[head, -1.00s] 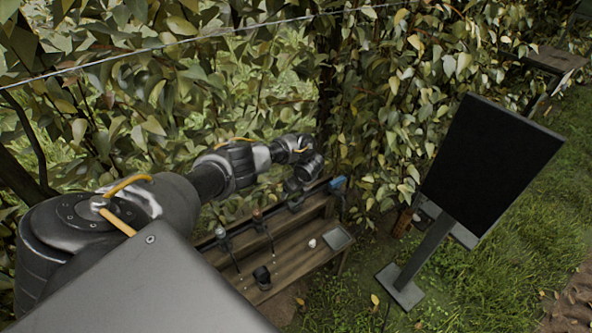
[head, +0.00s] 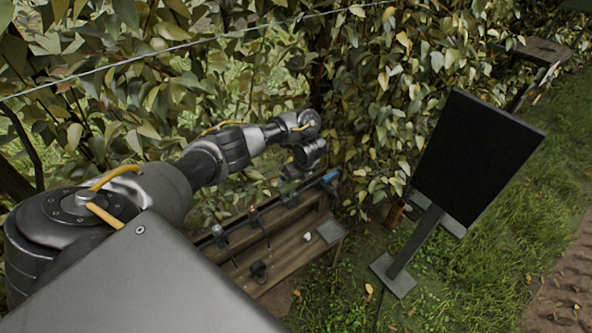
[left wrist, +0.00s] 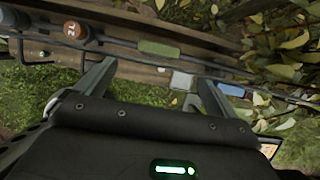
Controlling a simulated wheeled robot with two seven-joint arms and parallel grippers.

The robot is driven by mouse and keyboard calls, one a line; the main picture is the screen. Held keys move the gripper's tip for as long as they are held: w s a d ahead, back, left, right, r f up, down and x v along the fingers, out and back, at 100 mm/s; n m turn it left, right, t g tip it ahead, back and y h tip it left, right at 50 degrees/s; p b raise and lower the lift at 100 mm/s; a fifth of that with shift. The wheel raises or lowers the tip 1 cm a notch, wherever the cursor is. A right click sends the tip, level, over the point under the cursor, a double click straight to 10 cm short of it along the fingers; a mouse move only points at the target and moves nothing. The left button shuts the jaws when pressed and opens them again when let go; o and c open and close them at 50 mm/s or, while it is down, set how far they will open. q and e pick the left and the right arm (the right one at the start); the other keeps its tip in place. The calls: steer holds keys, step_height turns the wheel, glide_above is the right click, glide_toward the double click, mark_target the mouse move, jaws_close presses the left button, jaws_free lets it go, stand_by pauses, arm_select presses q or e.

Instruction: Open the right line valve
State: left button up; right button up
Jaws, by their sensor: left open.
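A dark pipe line with valves runs along the wooden bench (head: 278,258). A blue valve handle (head: 330,177) is at its right end; it shows in the left wrist view (left wrist: 231,89), lying along the pipe. A green handle (left wrist: 160,48) lies along the pipe further left there. A brown-red labelled cap (left wrist: 76,31) is left of that. I cannot tell which handle is named in the task. My left gripper (head: 292,186) is over the pipe, left of the blue handle. In the wrist view its fingers (left wrist: 158,76) are apart and empty, below the green handle. My right gripper is out of view.
A black screen on a stand (head: 478,158) is right of the bench. Dense foliage (head: 150,90) stands behind the bench. Grass is open at right.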

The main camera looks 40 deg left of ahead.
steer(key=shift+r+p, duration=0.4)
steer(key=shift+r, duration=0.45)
